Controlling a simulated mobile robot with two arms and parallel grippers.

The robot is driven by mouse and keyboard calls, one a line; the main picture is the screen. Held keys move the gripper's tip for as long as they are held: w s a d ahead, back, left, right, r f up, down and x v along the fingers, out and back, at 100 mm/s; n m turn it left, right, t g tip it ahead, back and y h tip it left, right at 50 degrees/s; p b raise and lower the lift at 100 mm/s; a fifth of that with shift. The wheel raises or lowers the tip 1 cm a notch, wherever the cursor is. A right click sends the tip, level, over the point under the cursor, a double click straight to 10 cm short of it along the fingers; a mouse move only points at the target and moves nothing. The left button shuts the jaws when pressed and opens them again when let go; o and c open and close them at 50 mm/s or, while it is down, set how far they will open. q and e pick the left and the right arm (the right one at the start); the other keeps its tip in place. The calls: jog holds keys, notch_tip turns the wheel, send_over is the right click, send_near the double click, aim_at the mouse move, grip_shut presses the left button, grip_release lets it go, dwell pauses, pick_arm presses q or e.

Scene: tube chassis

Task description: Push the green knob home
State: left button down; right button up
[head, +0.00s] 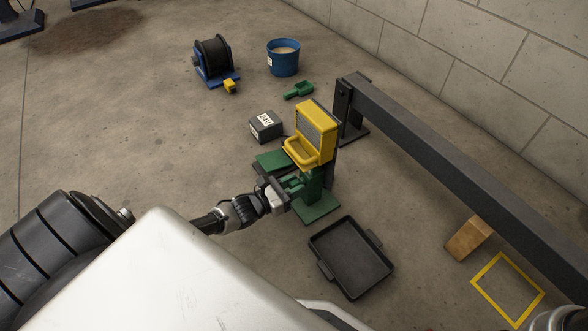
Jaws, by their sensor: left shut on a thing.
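A green knob (292,184) sits low on the side of a stand with a green base (318,209) and a yellow box-like head (316,130). My left gripper (282,190) reaches in from the left and is at the knob, its jaws shut on it. The gripper covers part of the knob, so how far the knob stands out cannot be told. My right gripper is not in view; a bit of my body shows at the bottom right corner.
A black tray (351,258) lies in front of the stand. A long dark beam (440,140) runs behind it to the right. A labelled grey box (265,127), green scoop (299,90), blue bucket (284,60) and cable reel (214,58) are farther back.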

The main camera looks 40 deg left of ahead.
pick_arm(q)
jog(key=c, duration=0.8)
grip_release()
jog(key=shift+w, duration=0.3)
jog(key=shift+s, duration=0.15)
jog(key=p+v, duration=0.5)
jog(key=v, duration=0.5)
jog(key=shift+s, duration=0.3)
